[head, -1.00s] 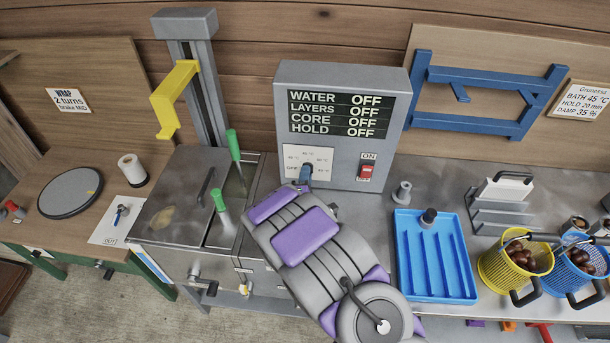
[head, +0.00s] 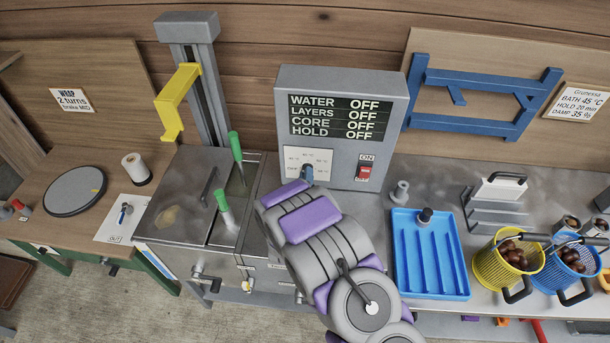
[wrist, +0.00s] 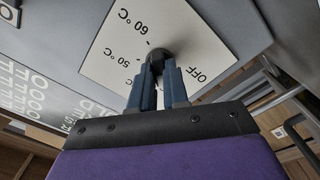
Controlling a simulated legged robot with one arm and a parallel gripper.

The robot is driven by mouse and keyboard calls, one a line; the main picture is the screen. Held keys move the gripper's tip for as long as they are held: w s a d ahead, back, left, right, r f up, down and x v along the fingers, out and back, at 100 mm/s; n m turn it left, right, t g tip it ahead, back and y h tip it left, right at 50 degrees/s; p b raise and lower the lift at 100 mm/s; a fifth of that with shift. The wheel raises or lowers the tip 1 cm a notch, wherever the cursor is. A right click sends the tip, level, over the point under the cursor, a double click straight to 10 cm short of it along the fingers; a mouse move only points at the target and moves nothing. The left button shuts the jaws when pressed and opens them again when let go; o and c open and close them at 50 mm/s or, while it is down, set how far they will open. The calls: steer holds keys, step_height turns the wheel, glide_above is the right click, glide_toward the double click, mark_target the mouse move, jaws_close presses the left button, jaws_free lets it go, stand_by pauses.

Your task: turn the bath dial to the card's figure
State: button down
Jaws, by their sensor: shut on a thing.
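The bath dial is a dark round knob (wrist: 160,50) on a white plate (wrist: 118,45) marked OFF, 50 °C and 60 °C in the wrist view. In the head view the plate (head: 293,160) is on the lower left of the grey control box (head: 327,185). My gripper (wrist: 157,74) is shut on the dial, its blue fingers on either side; it also shows in the head view (head: 307,174). The fingers hide part of the dial, and I cannot tell where it points. The card (head: 578,103) at the right reads BATH 45 °C, HOLD 20 min, DAMP 35 %.
The box's display (head: 337,117) reads OFF on every line. A red switch (head: 363,173) is right of the dial. A steel bath (head: 180,205) with green handles stands left. A blue tray (head: 430,254) and baskets of chestnuts (head: 510,262) stand right.

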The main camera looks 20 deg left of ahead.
steer(key=shift+s+d+f+m+b, duration=0.15)
steer(key=shift+m+b, duration=0.15)
steer(key=shift+m, duration=1.35)
steer(key=shift+w+a+f+m+b, duration=0.1)
steer(key=shift+m+b, duration=0.25)
steer(key=shift+m, duration=1.25)
steer(key=shift+s+d+f+m+b, duration=0.15)
steer(key=shift+m+b, duration=0.15)
steer(key=shift+m, duration=1.35)
steer(key=shift+w+a, duration=0.1)
steer(key=shift+r, duration=0.1)
steer(key=c, duration=1.2)
jaws_free()
steer(key=shift+w+a, duration=0.15)
steer(key=shift+c, duration=0.2)
steer(key=shift+o, duration=0.6)
steer(key=shift+r, duration=0.1)
